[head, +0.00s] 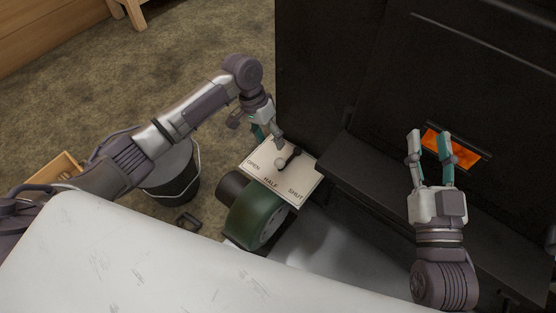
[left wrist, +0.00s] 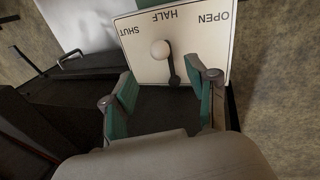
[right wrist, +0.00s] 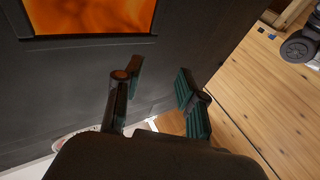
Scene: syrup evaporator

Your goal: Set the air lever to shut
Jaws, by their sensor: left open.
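The air lever is a short dark arm with a pale round knob (head: 281,163) on a white plate (head: 311,174) lettered OPEN, HALF and SHUT. The knob stands near HALF; its raised height makes the exact setting hard to tell. In the left wrist view the knob (left wrist: 160,49) appears slightly to the SHUT side of HALF. My left gripper (head: 270,138) is open over the plate's far left edge, close to the lever's pivot. In its wrist view the lever appears between the spread fingers, not gripped. My right gripper (head: 428,138) is open and empty before the evaporator.
The black evaporator (head: 315,60) with a glowing orange window (head: 455,147) fills the right. A dark ledge (head: 370,175) runs beside the plate. A green round blower (head: 251,217) sits below the plate. A dark bucket (head: 175,180) stands left. A white surface (head: 140,255) fills the foreground.

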